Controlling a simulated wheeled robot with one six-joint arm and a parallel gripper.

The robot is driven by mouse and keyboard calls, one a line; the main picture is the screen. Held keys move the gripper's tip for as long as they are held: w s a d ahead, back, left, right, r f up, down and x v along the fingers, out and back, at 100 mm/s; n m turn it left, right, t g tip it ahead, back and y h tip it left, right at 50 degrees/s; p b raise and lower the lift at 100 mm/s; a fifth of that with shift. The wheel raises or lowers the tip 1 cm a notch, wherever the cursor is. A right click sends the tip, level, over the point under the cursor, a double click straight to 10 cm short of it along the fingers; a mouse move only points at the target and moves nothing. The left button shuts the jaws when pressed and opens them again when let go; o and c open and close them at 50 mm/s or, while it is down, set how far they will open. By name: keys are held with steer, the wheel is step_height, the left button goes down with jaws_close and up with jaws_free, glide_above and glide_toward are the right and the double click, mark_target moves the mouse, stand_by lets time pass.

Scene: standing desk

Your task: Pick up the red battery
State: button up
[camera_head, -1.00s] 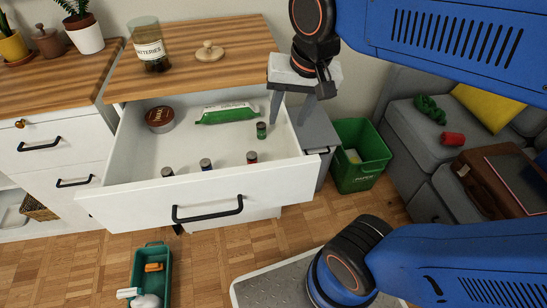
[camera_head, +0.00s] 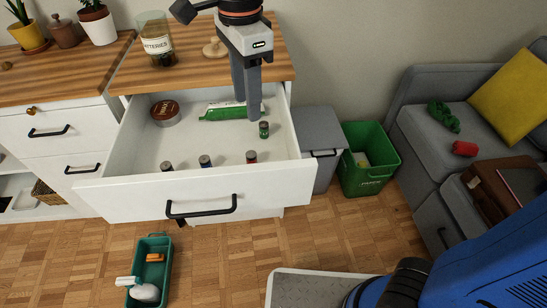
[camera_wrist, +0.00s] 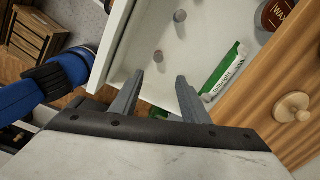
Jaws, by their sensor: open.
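The red battery (camera_head: 251,157) stands upright near the front of the open white drawer (camera_head: 140,186), right of a blue battery (camera_head: 205,161). My gripper (camera_head: 247,108) is open and empty, pointing down over the back right of the drawer. In the wrist view my two fingers (camera_wrist: 160,78) are spread apart above the drawer. Two more battery tops (camera_wrist: 158,56) show farther up.
A green battery (camera_head: 264,129) stands close below and right of my fingers. A dark battery (camera_head: 167,167) stands at front left. A round tin (camera_head: 166,112) and a green-white package (camera_head: 222,113) lie at the drawer's back. The drawer walls rise around them.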

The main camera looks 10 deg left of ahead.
mark_target(250, 153)
steer(key=shift+m, duration=0.3)
steer(key=f, duration=1.7)
steer(key=shift+s+a+f, duration=0.15)
steer(key=shift+s+a, duration=0.05)
steer(key=shift+s, duration=0.05)
jaws_close()
